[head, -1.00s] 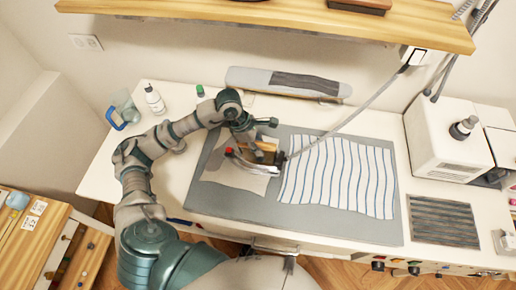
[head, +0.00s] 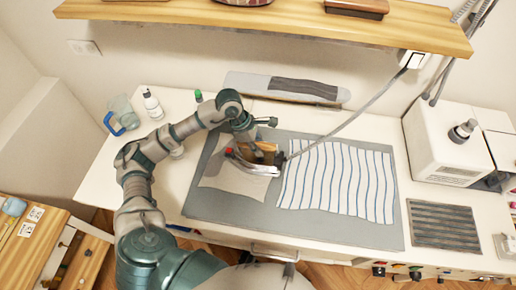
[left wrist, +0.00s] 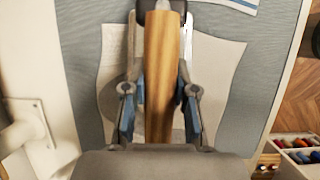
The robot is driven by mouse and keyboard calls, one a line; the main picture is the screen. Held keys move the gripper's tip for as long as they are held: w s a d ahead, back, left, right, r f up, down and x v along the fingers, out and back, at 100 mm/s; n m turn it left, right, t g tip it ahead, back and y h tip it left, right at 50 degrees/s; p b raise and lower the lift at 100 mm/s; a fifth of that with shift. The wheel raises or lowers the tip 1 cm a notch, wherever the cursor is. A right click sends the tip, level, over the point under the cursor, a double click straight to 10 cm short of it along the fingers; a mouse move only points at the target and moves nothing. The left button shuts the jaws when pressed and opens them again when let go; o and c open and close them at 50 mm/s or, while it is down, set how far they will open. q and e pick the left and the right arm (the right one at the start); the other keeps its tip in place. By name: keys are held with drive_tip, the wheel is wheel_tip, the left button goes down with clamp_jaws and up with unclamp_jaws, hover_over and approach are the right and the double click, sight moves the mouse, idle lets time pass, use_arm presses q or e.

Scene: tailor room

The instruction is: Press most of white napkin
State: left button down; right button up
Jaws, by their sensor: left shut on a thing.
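The white napkin (head: 223,180), looking pale grey, lies flat on the left part of the grey mat (head: 340,234). The iron (head: 262,169), with a wooden handle and metal plate, is over the napkin's right side and hides part of it. I cannot tell whether its plate touches the cloth. My left gripper (head: 252,147) is shut on the iron's handle. In the left wrist view the wooden handle (left wrist: 160,80) runs between the fingers, and the napkin (left wrist: 222,70) shows on both sides. My right gripper is not in view.
A blue-striped cloth (head: 335,180) lies right of the iron. The iron's cord (head: 355,118) rises to a socket under the wooden shelf (head: 270,24). A mug (head: 122,115) and white bottle (head: 153,103) stand at the left. A white machine (head: 445,140) stands at the right.

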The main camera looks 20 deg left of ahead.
use_arm(q)
drive_tip(key=w+a+b, duration=0.1)
drive_tip(key=w+a, duration=0.1)
drive_tip(key=w, duration=0.5)
drive_tip(key=shift+w+b, duration=0.4)
idle(1.0)
drive_tip(key=shift+r, duration=0.1)
drive_tip(key=shift+a, duration=0.1)
drive_tip(key=s+a+b, duration=0.1)
drive_tip(key=a, duration=0.6)
drive_tip(key=shift+s+a, duration=0.15)
drive_tip(key=shift+s, duration=0.25)
idle(1.1)
drive_tip(key=shift+s, duration=0.1)
idle(0.3)
drive_tip(key=shift+s+d+b, duration=0.15)
drive_tip(key=shift+s+d, duration=0.25)
drive_tip(key=shift+s, duration=1.15)
drive_tip(key=shift+s+d+b, duration=0.1)
drive_tip(key=shift+s+d, duration=0.35)
drive_tip(key=shift+s, duration=1.05)
drive_tip(key=shift+s+d+b, duration=0.15)
drive_tip(key=shift+s+d, duration=0.25)
drive_tip(key=shift+s, duration=1.15)
